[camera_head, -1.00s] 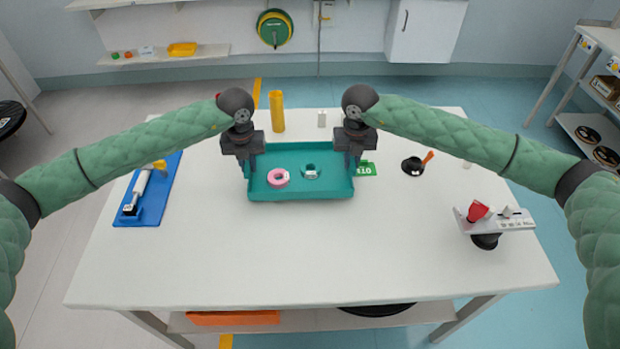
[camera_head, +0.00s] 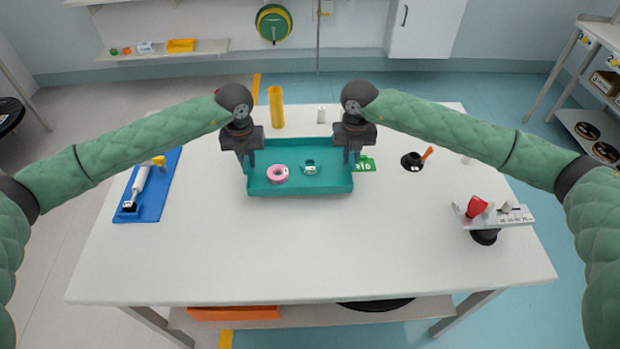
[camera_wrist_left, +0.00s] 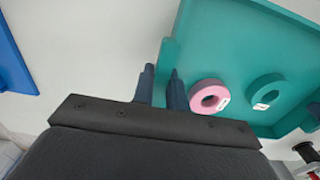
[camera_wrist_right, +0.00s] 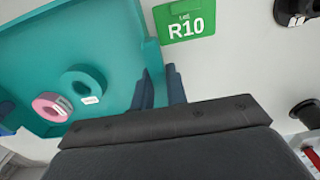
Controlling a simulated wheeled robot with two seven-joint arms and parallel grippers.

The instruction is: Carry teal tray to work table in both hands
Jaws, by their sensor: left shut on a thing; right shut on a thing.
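The teal tray (camera_head: 300,189) is at the middle of the white work table (camera_head: 310,250), in the head view. A pink roll (camera_head: 278,173) and a teal roll (camera_head: 310,167) lie in it. My left gripper (camera_head: 246,163) is shut on the tray's left wall, and my right gripper (camera_head: 352,160) is shut on its right wall. The left wrist view shows the left fingers (camera_wrist_left: 162,88) at the tray wall; the right wrist view shows the right fingers (camera_wrist_right: 160,88) at the opposite wall. I cannot tell whether the tray touches the table.
A green R10 card (camera_head: 366,164) lies right of the tray. A blue board (camera_head: 152,200) with a white roller is on the left. A yellow cylinder (camera_head: 276,107) stands behind. A black holder (camera_head: 412,160) and a white scale-marked device (camera_head: 490,217) are on the right. The front of the table is clear.

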